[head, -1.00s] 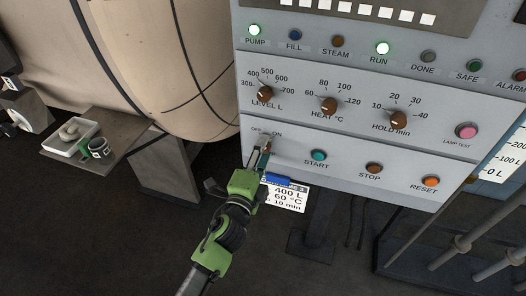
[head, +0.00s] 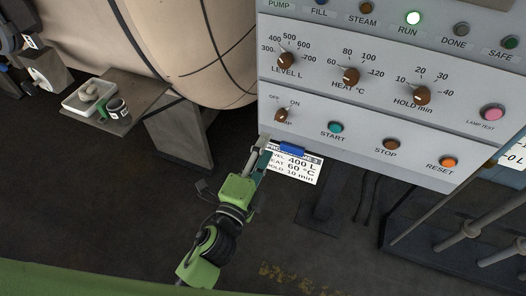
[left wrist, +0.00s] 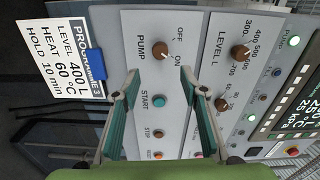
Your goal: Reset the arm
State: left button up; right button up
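My left gripper (head: 266,150) is just below the pump switch knob (head: 283,115) in the head view, apart from it. In the left wrist view the gripper (left wrist: 164,88) is open, its two teal-padded fingers spread wide with nothing between them. The pump knob (left wrist: 163,50) also shows there, ahead of the fingers beside the OFF and ON marks. The grey control panel (head: 350,130) fills the upper right of the head view. My right gripper is not in view.
A white programme card (head: 295,168) with a blue clip hangs under the panel, close to the left gripper. Start (head: 335,127), stop (head: 390,144) and reset (head: 449,162) buttons line the panel's lower part. A side shelf (head: 115,124) holds a tray and cup.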

pick_arm(q)
jog(key=shift+s+a, duration=0.1)
jog(key=shift+s, duration=0.2)
jog(key=shift+f, duration=0.15)
